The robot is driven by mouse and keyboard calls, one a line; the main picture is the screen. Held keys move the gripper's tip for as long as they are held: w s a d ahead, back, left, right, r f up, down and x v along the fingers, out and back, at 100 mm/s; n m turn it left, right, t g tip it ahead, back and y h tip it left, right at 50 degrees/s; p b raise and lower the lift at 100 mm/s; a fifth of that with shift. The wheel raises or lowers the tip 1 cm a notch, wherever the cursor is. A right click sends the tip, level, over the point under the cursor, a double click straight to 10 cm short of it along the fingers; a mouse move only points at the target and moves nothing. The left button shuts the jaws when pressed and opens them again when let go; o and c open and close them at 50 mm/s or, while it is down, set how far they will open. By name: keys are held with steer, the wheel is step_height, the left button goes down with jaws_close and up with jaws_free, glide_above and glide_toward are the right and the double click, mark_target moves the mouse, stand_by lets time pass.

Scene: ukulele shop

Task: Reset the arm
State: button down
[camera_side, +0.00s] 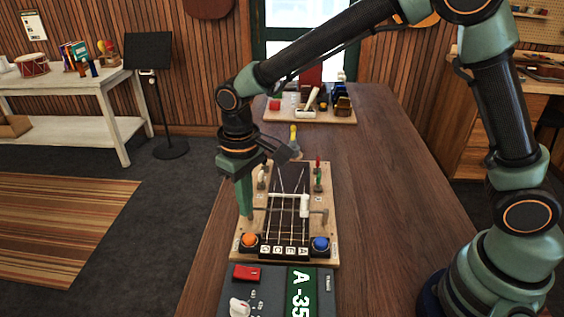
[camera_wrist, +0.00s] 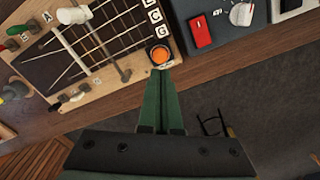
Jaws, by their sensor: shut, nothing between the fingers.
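My gripper (camera_side: 247,214) points down at the left edge of a light wooden string board (camera_side: 330,250), with its green fingers together and nothing between them. In the wrist view the closed fingertips (camera_wrist: 161,72) appear just below the orange button (camera_wrist: 159,55); I cannot tell whether they touch the board. The board has a dark fretted neck with strings, a white bar (camera_side: 304,205) across it, an orange button (camera_side: 250,240) and a blue button (camera_side: 321,243). The fingers and wrist hide part of the board's left side.
A dark device (camera_side: 265,290) with a red switch (camera_side: 247,273), white knob (camera_side: 239,307) and green A-35 display (camera_side: 301,293) sits in front of the board. A tray (camera_side: 275,116) of small items stands at the back. The wooden table (camera_side: 385,200) is clear to the right.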

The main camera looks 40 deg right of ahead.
steer(key=s+d+r+m+t, duration=0.1)
steer(key=s+d+r+t, duration=0.2)
steer(key=d+r, duration=0.7)
steer(key=s+d+r+m+t, duration=0.2)
steer(key=s+d+r, duration=0.1)
steer(key=s+d, duration=0.4)
steer(key=shift+s+d+t, duration=0.3)
steer(key=shift+s+d, duration=0.05)
steer(key=shift+d, duration=0.85)
